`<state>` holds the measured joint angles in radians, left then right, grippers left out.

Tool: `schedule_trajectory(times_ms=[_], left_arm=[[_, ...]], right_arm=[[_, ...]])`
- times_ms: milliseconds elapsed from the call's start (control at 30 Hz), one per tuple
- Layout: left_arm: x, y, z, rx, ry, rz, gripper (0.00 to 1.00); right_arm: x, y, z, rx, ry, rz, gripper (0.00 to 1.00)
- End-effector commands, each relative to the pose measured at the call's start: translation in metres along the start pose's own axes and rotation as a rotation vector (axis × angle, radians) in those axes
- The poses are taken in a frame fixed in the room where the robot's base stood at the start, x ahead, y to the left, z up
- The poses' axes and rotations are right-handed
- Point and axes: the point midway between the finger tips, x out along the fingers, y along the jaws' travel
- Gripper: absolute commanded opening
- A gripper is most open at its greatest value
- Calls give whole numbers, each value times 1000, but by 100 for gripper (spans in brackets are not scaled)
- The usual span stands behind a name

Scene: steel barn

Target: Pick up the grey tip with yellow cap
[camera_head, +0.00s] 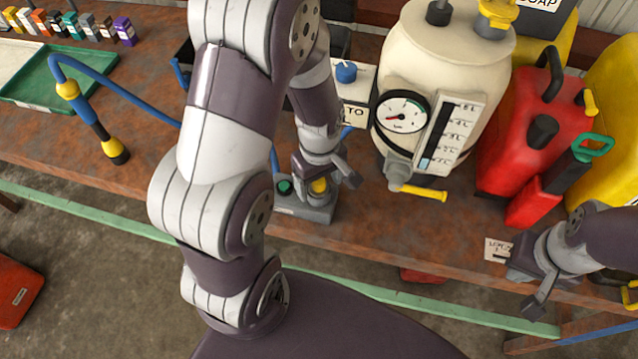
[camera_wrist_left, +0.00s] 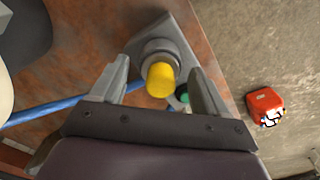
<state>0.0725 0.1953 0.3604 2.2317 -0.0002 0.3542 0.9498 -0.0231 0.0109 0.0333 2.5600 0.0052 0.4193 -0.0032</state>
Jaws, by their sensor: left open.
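The grey tip with yellow cap (camera_head: 319,186) stands in a small grey holder (camera_head: 316,211) on the bench, beside a green-topped piece (camera_head: 285,187). In the left wrist view its yellow cap (camera_wrist_left: 160,80) points toward the camera, between the two fingers of my left gripper (camera_wrist_left: 155,82). The gripper is open, with a gap on each side of the tip. In the head view my left gripper (camera_head: 327,172) is just above the holder and partly hides it. My right gripper (camera_head: 532,283) is at the bench's right front edge; its fingers look spread and empty.
A large cream tank (camera_head: 445,70) with a gauge stands right of the holder, its yellow-handled tap (camera_head: 425,192) close by. A blue hose (camera_head: 130,92) with a yellow-black wand runs along the left. A green tray (camera_head: 55,75) lies far left.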

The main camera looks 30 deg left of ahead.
Motion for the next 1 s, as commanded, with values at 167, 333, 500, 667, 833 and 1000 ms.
schedule_trajectory(times_ms=[167, 333, 500, 667, 833, 1000], left_arm=[[0, 0, 0, 0, 0, 0, 52], [-1, 0, 0, 1, 0, 0, 5], [-1, 0, 0, 1, 0, 0, 5], [-8, 1, -1, 1, 2, 3, 5], [-33, 1, -1, 1, 4, 5, 5], [-56, 5, 26, 9, 2, 4, 5]], right_arm=[[0, 0, 0, 0, 0, 0, 0], [0, 0, 0, 0, 0, 0, 0], [0, 0, 0, 0, 0, 0, 0], [0, 0, 0, 0, 0, 0, 0], [1, 0, 0, 0, 0, 0, 0], [4, 0, 0, 0, 0, 0, 0]])
